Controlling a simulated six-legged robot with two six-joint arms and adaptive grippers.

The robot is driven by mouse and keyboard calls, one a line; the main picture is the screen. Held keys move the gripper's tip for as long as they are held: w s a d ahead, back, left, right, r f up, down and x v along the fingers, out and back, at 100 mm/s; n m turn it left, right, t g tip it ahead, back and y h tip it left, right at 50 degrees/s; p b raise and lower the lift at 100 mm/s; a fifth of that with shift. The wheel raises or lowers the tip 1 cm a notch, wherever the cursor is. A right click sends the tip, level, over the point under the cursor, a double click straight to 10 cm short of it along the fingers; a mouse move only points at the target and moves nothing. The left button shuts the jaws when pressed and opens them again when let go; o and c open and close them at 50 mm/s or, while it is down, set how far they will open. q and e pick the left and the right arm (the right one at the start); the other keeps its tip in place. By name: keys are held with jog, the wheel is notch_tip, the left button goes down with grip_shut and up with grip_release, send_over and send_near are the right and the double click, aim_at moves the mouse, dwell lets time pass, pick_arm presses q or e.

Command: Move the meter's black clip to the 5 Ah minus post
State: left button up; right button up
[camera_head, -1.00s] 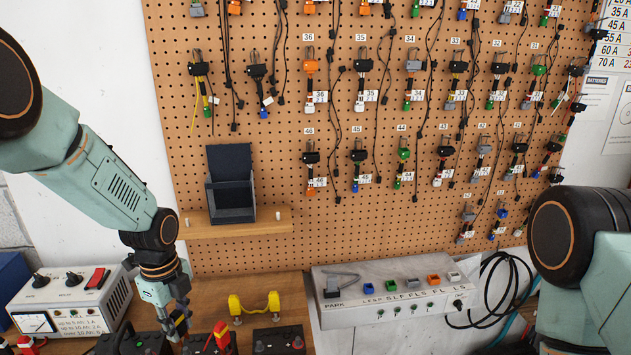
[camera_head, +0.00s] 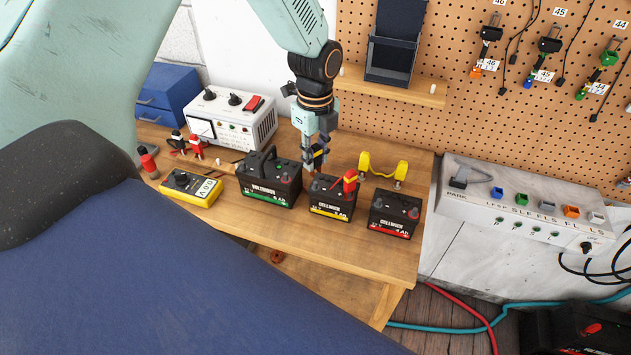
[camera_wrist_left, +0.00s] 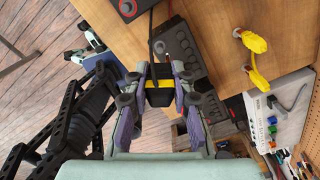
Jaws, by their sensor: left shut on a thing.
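My left gripper (camera_head: 314,164) points down beside the yellow-labelled battery (camera_head: 331,198), near its left post. In the left wrist view its fingers (camera_wrist_left: 158,76) are shut on a black piece with a yellow band, which looks like the black clip (camera_wrist_left: 158,97). In the head view the fingers mostly hide this clip, and I cannot tell whether it touches the post. A red clip (camera_head: 349,182) sits on that battery's right side. The yellow meter (camera_head: 190,187) lies at the left front of the bench. My right gripper is out of view.
A green-labelled battery (camera_head: 269,181) with a handle stands close on the left, a red-labelled one (camera_head: 395,213) on the right. A yellow link (camera_head: 383,168) stands behind. A white supply box (camera_head: 232,120) is at back left. The bench front (camera_head: 300,240) is clear.

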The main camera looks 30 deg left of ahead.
aim_at(316, 145)
pick_arm(q)
jog(key=shift+r+p, duration=0.35)
jog(key=shift+r, duration=0.3)
notch_tip(316, 145, up, 3)
jog(key=shift+f+p, duration=0.15)
jog(key=shift+p, duration=0.75)
notch_tip(316, 145, down, 5)
jog(key=b, duration=0.3)
jog(key=shift+f, duration=0.2)
jog(key=shift+w+f+b, duration=0.1)
jog(key=shift+f+b, duration=0.2)
jog(key=shift+f, duration=0.05)
jog(key=shift+r, duration=0.1)
jog(key=shift+s, duration=0.2)
